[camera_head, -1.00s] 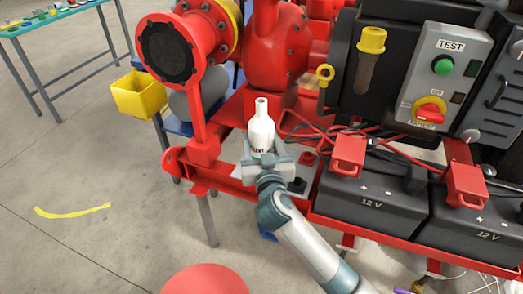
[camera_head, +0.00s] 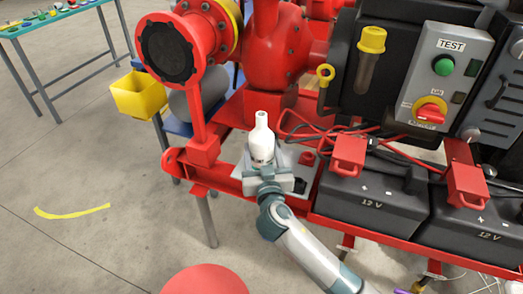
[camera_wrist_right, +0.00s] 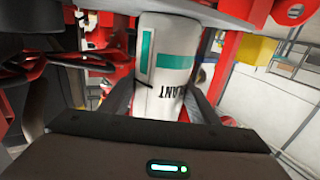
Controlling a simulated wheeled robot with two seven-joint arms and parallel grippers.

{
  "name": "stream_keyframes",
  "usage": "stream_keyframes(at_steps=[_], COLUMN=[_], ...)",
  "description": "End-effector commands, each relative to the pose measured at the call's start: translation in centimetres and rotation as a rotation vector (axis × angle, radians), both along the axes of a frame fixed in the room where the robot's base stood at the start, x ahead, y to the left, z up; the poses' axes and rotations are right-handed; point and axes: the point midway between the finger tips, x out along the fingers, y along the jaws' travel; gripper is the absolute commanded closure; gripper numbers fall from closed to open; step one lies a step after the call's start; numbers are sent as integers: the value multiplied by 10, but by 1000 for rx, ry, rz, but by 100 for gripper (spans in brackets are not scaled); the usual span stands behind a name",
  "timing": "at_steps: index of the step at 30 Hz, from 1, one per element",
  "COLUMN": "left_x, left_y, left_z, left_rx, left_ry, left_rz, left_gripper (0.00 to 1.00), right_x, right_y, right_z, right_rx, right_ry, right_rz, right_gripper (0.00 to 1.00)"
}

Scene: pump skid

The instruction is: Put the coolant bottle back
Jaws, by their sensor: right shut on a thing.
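The coolant bottle (camera_head: 262,147) is white with a narrow neck and stands about upright in the head view. My right gripper (camera_head: 266,176) is shut on it from the near side, low on its body. In the right wrist view the bottle (camera_wrist_right: 168,70) shows a green label band and upside-down dark lettering, between the dark fingers (camera_wrist_right: 160,107). A light grey plate (camera_head: 304,160) on the red skid lies behind and beside the bottle. The bottle's base is hidden by the gripper, so I cannot tell whether it touches the plate. My left gripper is not in view.
Two black 12 V batteries (camera_head: 372,195) with red terminal covers stand right of the bottle. Red cables (camera_head: 300,125) run behind it. The red pump flange (camera_head: 172,50) and a yellow bin (camera_head: 140,95) are to the left. Open floor lies at the lower left.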

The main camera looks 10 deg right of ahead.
Motion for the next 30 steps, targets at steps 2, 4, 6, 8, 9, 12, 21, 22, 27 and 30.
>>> stream_keyframes(at_steps=[2, 4, 6, 8, 9, 12, 21, 22, 27, 30], left_x=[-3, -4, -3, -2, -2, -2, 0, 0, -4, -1], left_y=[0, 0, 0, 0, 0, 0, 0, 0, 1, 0], left_z=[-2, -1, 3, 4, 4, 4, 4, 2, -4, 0], left_rx=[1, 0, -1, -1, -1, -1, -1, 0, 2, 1], left_ry=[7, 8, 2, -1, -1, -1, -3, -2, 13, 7], left_rz=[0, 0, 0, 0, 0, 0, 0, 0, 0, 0], left_gripper=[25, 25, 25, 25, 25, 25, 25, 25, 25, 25], right_x=[0, 0, 0, 0, 0, 0, 0, -1, -22, -38], right_y=[0, 0, 0, 0, 0, 0, 0, 0, 3, 4], right_z=[1, 0, -1, -1, -1, -1, 1, 1, -1, -2], right_rx=[1, 1, 0, 0, 0, 0, 0, 0, 3, 3], right_ry=[-3, -3, 0, 0, 0, 0, 0, 1, 2, 3], right_rz=[0, 0, 0, 0, 0, 0, 0, 1, 1, 2], right_gripper=[73, 73, 31, 26, 26, 26, 26, 26, 26, 26])
